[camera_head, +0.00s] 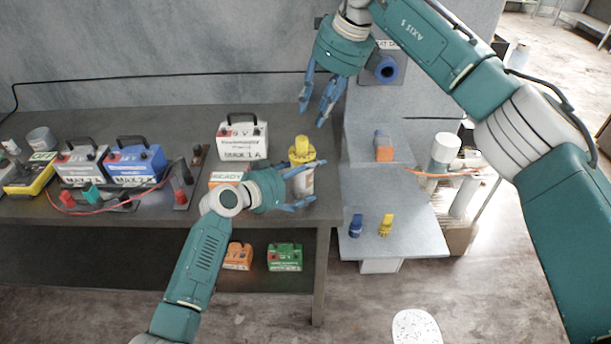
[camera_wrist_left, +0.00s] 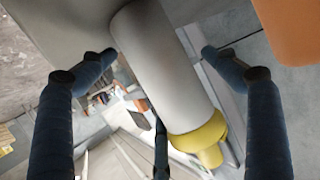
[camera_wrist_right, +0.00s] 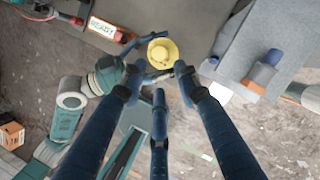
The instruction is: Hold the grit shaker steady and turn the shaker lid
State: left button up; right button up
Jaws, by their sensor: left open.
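The grit shaker is a pale grey cylinder (camera_wrist_left: 160,62) standing at the right end of the dark bench. Its yellow shaker lid (camera_head: 302,150) is on top and also shows in the left wrist view (camera_wrist_left: 203,142) and the right wrist view (camera_wrist_right: 162,52). My left gripper (camera_head: 313,186) is open at the shaker body, with fingers on either side; gaps show beside the body, and firm contact cannot be told. My right gripper (camera_head: 312,116) is open and empty, above and behind the lid. Its fingertips (camera_wrist_right: 158,74) appear just short of the lid in the right wrist view.
A white battery box (camera_head: 242,143) stands left of the shaker, with blue (camera_head: 134,163) and other boxes farther left. An orange-and-blue item (camera_head: 383,148) and small blue (camera_head: 356,225) and yellow (camera_head: 386,225) pieces stand on the grey steps (camera_head: 400,195) to the right.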

aim_at(302, 139)
pick_arm(q)
jog(key=c, duration=1.8)
pick_arm(e)
jog(key=shift+o, duration=1.4)
jog(key=shift+r, duration=0.1)
jog(key=shift+m+t, duration=0.4)
jog(key=shift+m, duration=0.4)
jog(key=x, duration=1)
jog(key=shift+s+a+f, duration=0.1)
jog(key=shift+s+f, duration=0.15)
jog(key=shift+s, duration=0.1)
jog(key=shift+c, duration=0.5)
jog(key=shift+w, duration=0.1)
grip_shut()
